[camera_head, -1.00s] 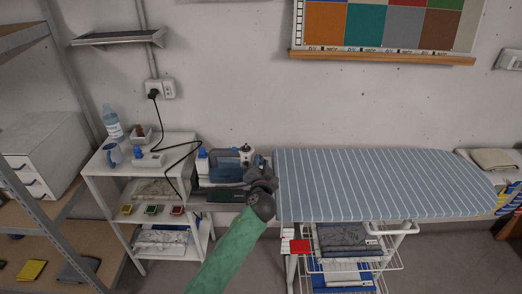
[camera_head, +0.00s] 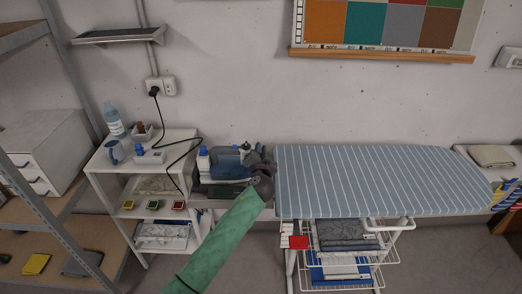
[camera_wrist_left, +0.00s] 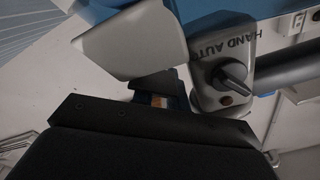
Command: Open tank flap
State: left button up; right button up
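A blue and grey appliance (camera_head: 228,164) stands between the white shelf unit and the ironing board; my left gripper partly hides it. My left gripper (camera_head: 243,180) is at its front right side. In the left wrist view, a grey panel marked HAND AUTO (camera_wrist_left: 222,85) with a black knob (camera_wrist_left: 230,76) is close on the right. A pale grey part (camera_wrist_left: 130,40) and a blue surface (camera_wrist_left: 205,10) are above the dark gripper body. The fingertips are not clear, so I cannot tell whether they are open or touching anything. I cannot make out the tank flap for certain. My right gripper is out of view.
A striped ironing board (camera_head: 375,180) lies close on the right, above a wire rack (camera_head: 345,265). A black cable (camera_head: 182,150) hangs between wall socket and shelf.

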pick_arm(q)
grip_shut()
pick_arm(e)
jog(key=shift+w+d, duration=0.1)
pick_arm(q)
jog(key=shift+m, duration=0.3)
jog(key=m, duration=0.1)
jog(key=d+m, duration=0.1)
jog(key=shift+r+m, duration=0.1)
jog(key=shift+m, duration=0.2)
jog(key=shift+d+m, duration=0.2)
jog(key=shift+m, duration=0.6)
jog(key=shift+d+m, duration=0.25)
jog(key=shift+m, duration=0.75)
jog(key=m, duration=0.2)
jog(key=d+m, duration=0.1)
jog(key=m, duration=0.2)
jog(key=shift+d+f+m+p, duration=0.25)
jog(key=shift+f+m+p, duration=0.05)
jog(key=shift+f+m, duration=0.1)
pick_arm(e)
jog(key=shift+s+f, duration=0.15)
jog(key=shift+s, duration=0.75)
